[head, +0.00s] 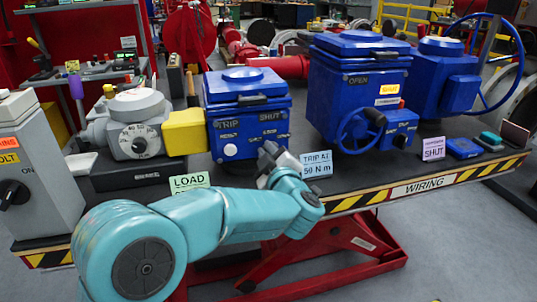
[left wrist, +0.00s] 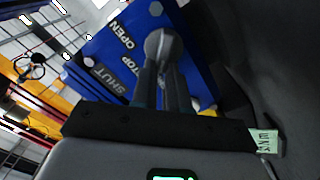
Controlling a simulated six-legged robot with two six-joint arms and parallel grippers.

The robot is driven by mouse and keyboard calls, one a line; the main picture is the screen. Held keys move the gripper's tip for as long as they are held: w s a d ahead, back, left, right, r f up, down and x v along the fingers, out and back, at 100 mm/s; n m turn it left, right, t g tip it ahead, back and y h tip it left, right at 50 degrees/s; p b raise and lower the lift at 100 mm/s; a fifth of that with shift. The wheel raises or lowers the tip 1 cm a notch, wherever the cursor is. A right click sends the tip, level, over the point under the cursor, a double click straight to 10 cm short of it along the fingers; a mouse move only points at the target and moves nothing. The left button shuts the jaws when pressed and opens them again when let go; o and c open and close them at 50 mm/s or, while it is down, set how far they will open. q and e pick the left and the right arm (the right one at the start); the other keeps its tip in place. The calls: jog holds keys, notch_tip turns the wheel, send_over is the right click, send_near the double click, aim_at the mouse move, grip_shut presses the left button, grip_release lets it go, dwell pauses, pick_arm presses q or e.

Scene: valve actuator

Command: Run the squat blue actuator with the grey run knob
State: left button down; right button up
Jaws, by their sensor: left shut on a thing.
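The squat blue actuator (head: 250,125) stands on the bench, with a round blue cap on top and white lettering such as TRIP and SHUT on its front. In the left wrist view its blue face (left wrist: 120,50) carries OPEN, STOP and SHUT. My left gripper (head: 272,160) is at the actuator's lower right front, and it also shows in the left wrist view (left wrist: 167,75). Its fingers are shut on the grey run knob (left wrist: 163,42). In the head view the gripper hides the knob. A white round fitting (head: 230,150) shows left of the gripper. My right gripper is out of view.
A yellow block (head: 184,132) and a grey dial unit (head: 135,125) stand to the left. A taller blue actuator (head: 352,85) with a handwheel stands to the right. Cards reading LOAD (head: 188,183) and TRIP AT 50 Nm (head: 316,165) stand along the striped front edge.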

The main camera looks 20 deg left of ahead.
pick_arm(q)
jog(key=c, duration=1.1)
grip_release()
jog(key=shift+c, duration=0.2)
jog(key=shift+s, duration=0.1)
jog(key=v, duration=1.6)
jog(key=shift+d, duration=0.15)
jog(key=shift+f, duration=0.1)
